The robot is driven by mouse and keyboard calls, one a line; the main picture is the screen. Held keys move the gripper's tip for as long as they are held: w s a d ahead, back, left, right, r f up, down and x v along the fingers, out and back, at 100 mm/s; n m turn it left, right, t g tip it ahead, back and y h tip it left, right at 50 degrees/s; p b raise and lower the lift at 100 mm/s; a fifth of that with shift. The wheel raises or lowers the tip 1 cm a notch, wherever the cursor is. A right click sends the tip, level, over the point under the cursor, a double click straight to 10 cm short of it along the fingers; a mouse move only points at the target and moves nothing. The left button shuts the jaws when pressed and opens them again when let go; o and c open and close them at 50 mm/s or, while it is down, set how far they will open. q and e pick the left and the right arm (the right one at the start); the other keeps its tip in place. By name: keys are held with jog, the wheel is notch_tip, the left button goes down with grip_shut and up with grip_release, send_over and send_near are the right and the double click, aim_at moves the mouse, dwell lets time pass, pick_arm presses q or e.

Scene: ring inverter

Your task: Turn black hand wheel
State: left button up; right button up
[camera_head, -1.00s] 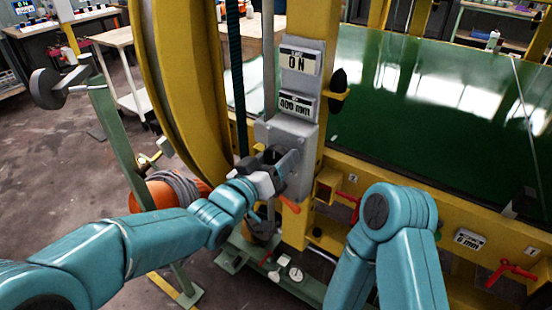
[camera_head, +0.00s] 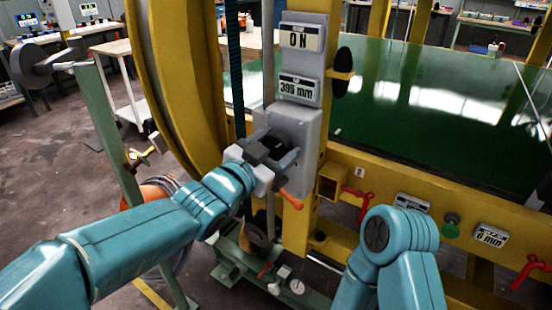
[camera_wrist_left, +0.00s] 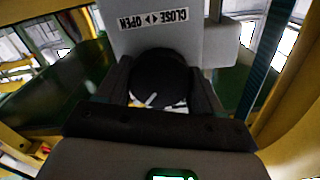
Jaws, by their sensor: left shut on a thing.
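A black round hand wheel (camera_wrist_left: 158,78) sits under a CLOSE/OPEN label (camera_wrist_left: 153,18) in the left wrist view. My left gripper (camera_wrist_left: 161,92) is shut on it, with one dark finger on either side of the wheel. In the head view my left gripper (camera_head: 272,150) is at the grey box (camera_head: 300,128) on the yellow post and hides most of the wheel. The display (camera_head: 299,88) above it reads 396 mm, and the upper plate (camera_head: 301,37) reads ON. My right arm (camera_head: 400,235) shows at lower right, but its gripper does not.
A black oval part (camera_head: 341,72) juts from the post's right side. An orange-tipped lever (camera_head: 290,199) hangs below my left gripper. A large yellow ring (camera_head: 170,80) stands close on the left. Red valve handles (camera_head: 530,270) line the lower beam at right.

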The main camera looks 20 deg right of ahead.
pick_arm(q)
jog(key=m+b, duration=0.3)
jog(key=m, duration=0.1)
jog(key=shift+f+m, duration=0.1)
jog(key=shift+m, duration=0.2)
jog(key=m+b, duration=0.2)
jog(key=m, duration=0.1)
jog(key=shift+m, duration=0.3)
jog(key=m+b, duration=0.1)
jog(key=m, duration=0.3)
jog(key=shift+m+b, duration=0.3)
jog(key=shift+b, duration=0.1)
jog(key=m+b, duration=0.1)
jog(key=m, duration=0.4)
jog(key=shift+b, duration=0.4)
jog(key=m+b, duration=0.1)
jog(key=m, duration=0.4)
jog(key=shift+m, duration=0.4)
jog(key=m+b, duration=0.1)
jog(key=m, duration=0.3)
jog(key=shift+m+b, duration=0.3)
jog(key=m+b, duration=0.1)
jog(key=m, duration=0.3)
jog(key=shift+m, duration=0.3)
jog(key=shift+m+b, duration=0.5)
jog(key=shift+m, duration=1.8)
